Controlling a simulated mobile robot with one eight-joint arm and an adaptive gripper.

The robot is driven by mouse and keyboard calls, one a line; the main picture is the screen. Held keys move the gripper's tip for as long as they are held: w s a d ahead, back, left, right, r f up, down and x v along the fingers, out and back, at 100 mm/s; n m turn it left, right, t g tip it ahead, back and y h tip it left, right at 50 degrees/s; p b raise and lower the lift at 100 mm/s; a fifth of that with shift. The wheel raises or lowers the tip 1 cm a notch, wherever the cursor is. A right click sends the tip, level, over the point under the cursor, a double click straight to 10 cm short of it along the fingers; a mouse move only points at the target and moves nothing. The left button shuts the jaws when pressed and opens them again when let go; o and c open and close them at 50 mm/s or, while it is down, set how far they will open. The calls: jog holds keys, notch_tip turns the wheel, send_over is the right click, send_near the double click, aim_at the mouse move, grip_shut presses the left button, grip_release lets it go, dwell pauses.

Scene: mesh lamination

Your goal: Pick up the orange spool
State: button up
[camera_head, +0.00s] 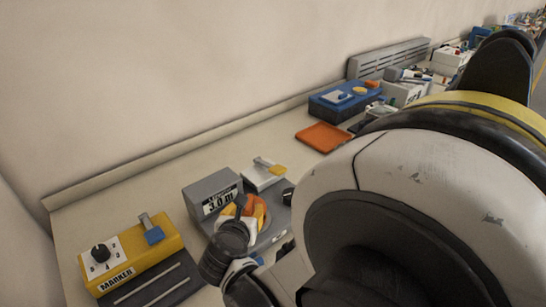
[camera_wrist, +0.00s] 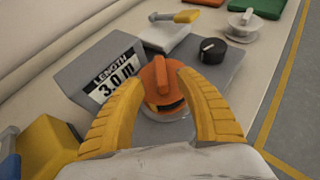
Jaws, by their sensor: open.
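In the wrist view the orange spool (camera_wrist: 163,72) sits on the grey length machine (camera_wrist: 85,62), which has a label reading 3.0 m. A dark band and a pale round rim show below its orange top. My gripper (camera_wrist: 161,84) is open, with one yellow finger on each side of the spool. I cannot tell whether either finger touches it. In the head view my gripper (camera_head: 252,212) is over the machine (camera_head: 210,187), and the wrist and fingers hide most of the spool.
A black knob (camera_wrist: 213,50) and a white block with a yellow-ended lever (camera_wrist: 172,37) are close by. A yellow marker box (camera_head: 130,250) stands at left. An orange mat (camera_head: 323,137) and a blue box (camera_head: 345,102) lie further along the bench. The wall runs behind.

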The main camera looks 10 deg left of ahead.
aim_at(249, 202)
jog(key=b+x, duration=0.1)
jog(key=x, duration=0.1)
jog(key=b+x, duration=0.1)
jog(key=x, duration=0.1)
jog(key=shift+w, duration=0.4)
jog(key=shift+d+r, duration=0.1)
jog(key=shift+r, duration=0.05)
grip_shut()
jog(key=shift+r, duration=0.15)
